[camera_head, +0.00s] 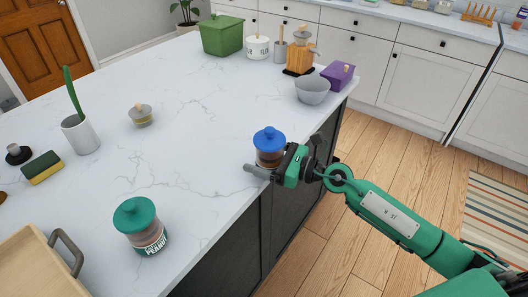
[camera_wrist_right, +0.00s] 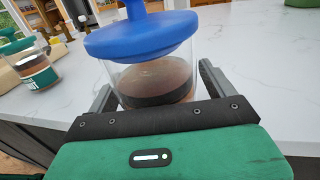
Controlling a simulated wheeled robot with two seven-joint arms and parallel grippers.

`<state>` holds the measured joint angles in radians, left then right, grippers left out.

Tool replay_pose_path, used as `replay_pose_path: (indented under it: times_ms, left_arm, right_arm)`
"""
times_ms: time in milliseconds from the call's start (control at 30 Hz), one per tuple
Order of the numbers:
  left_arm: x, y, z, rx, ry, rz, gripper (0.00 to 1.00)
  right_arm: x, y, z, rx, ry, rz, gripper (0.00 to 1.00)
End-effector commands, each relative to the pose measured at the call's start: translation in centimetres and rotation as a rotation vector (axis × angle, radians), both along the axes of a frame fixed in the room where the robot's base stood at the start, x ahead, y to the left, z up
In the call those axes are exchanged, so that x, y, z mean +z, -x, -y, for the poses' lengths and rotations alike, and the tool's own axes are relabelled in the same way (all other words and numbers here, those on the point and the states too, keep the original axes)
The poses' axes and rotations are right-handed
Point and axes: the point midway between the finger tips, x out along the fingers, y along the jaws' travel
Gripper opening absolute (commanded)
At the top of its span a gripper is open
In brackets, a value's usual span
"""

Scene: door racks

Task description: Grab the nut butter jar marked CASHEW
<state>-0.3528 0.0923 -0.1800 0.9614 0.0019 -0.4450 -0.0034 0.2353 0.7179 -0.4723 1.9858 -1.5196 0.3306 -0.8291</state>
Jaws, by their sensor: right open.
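A clear jar with a blue lid (camera_head: 269,138) and brown contents stands upright near the counter's right edge. Its label is not readable in either view. My right gripper (camera_head: 284,160) is at this jar, open, with one finger on each side. In the right wrist view the jar (camera_wrist_right: 150,80) sits between the two fingers, with a gap showing beside it. A second jar with a green lid (camera_head: 141,222), marked PEANUT, stands nearer the front; it also shows at the left of the right wrist view (camera_wrist_right: 35,70). My left gripper is not in view.
A wooden tray (camera_head: 30,270) with a dark handle lies at the front left. A grey bowl (camera_head: 312,90) is beyond the blue-lidded jar. The counter's middle is clear.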

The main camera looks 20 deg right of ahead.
Motion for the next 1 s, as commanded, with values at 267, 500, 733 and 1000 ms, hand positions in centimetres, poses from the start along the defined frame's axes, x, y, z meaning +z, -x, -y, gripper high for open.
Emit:
replay_pose_path:
  times_ms: [267, 500, 733, 1000]
  left_arm:
    - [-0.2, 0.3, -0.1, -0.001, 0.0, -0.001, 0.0]
    - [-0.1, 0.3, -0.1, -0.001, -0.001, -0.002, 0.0]
    - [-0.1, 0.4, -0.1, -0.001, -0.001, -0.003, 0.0]
    - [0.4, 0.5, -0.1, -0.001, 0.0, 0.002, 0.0]
  right_arm:
    - [0.0, 0.1, -0.1, 0.0, 0.0, 0.0, 0.86]
    - [0.0, 0.1, -0.1, 0.0, 0.0, 0.0, 0.42]
    - [0.1, 0.1, -0.1, 0.0, 0.0, 0.001, 0.3]
    - [1.4, 0.1, -0.1, 0.0, 0.001, 0.004, 0.3]
